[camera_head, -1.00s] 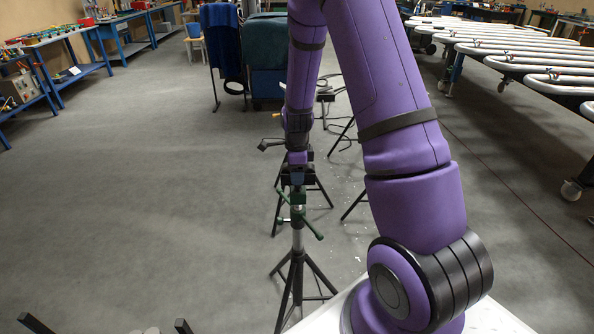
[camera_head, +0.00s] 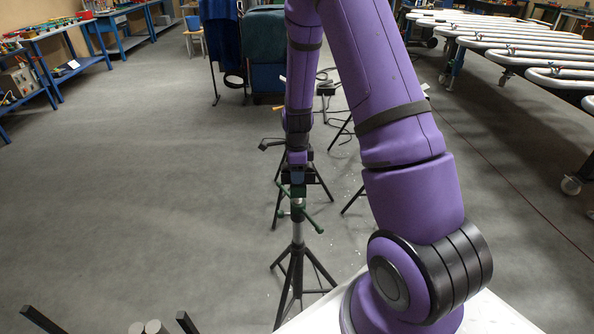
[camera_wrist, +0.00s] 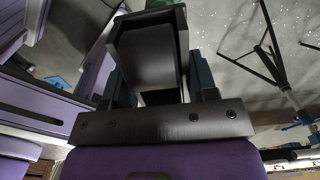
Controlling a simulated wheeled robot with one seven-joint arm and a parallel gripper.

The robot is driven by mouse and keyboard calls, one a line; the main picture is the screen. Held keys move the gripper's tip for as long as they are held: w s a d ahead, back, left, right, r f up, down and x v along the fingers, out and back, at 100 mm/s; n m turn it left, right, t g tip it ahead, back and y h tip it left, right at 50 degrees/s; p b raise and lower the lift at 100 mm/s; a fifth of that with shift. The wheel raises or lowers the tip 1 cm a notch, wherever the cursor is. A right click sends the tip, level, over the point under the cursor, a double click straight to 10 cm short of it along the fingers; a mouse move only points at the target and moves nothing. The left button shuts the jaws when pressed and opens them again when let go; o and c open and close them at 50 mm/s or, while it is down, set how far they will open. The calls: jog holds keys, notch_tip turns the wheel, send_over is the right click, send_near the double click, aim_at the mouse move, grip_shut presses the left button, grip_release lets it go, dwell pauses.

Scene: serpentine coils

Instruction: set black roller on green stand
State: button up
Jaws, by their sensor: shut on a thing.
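The green stand (camera_head: 312,222) is a pole on black tripod legs with green fittings near its top, in the middle of the head view. My gripper (camera_head: 296,177) hangs right over the stand's top. In the wrist view my gripper (camera_wrist: 158,88) is shut on the black roller (camera_wrist: 150,52), a dark, block-like piece between the two dark blue fingers. In the head view the roller is small and dark against my gripper and the stand top. I cannot tell there whether it touches the stand.
Other black tripod stands are close behind; one with blue fittings (camera_wrist: 300,122) shows at right in the wrist view. The grey floor left of the stand is clear.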

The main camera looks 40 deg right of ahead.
jog(key=shift+f, duration=0.8)
jog(key=o, duration=1.5)
jog(key=shift+s+f, duration=0.1)
notch_tip(320, 180, up, 11)
jog(key=shift+f, duration=0.1)
